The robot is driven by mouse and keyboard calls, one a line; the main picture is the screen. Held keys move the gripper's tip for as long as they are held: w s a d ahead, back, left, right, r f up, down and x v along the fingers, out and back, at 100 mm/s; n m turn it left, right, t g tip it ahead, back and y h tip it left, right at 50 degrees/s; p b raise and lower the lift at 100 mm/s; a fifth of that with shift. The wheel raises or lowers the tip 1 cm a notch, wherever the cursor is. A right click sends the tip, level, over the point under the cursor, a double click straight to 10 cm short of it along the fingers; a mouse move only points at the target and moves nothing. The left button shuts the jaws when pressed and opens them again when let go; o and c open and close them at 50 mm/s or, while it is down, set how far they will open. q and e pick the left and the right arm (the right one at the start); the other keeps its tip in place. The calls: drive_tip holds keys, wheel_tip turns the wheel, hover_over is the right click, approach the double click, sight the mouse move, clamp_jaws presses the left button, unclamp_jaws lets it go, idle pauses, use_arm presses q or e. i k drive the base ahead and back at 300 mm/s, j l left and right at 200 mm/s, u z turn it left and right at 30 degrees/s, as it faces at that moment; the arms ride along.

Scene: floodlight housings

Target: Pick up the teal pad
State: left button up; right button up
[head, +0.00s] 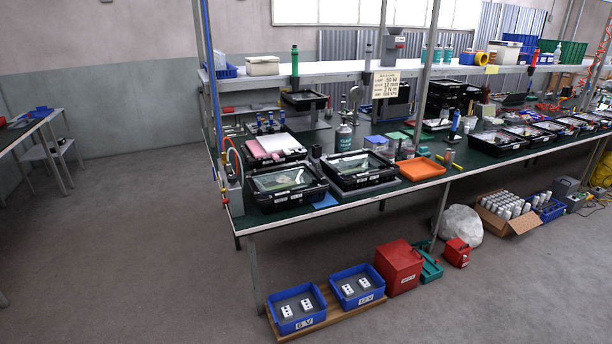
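A small flat teal-green piece (397,136) lies on the green-topped workbench (285,216), behind the orange tray (421,169). It looks like the teal pad, but it is small and far off, so I cannot be sure. A flat blue piece (326,201) lies near the bench's front edge, between two black floodlight housings (287,186) (357,170). Neither of my grippers shows in the head view.
A shelf (340,69) on posts runs above the bench. Blue bins (298,309), a red box (398,267) and a carton of white cans (507,208) stand on the floor before or under the bench. The floor at left is clear, up to a side table (37,122).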

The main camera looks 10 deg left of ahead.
sight(423, 151)
drive_tip(key=i+l+z, duration=0.5)
drive_tip(key=i+z, duration=0.2)
drive_tip(key=i, duration=0.15)
drive_tip(key=i+l+z, duration=0.25)
drive_tip(key=i, duration=0.65)
drive_tip(key=i+z, duration=0.3)
drive_tip(key=i, duration=0.55)
drive_tip(key=i+z, duration=0.15)
drive_tip(key=i, duration=0.5)
drive_tip(key=i+j+z, duration=0.15)
drive_tip(key=i, duration=0.5)
drive_tip(key=i+u, duration=0.35)
drive_tip(key=i+l+u, duration=0.35)
drive_tip(key=j, duration=0.1)
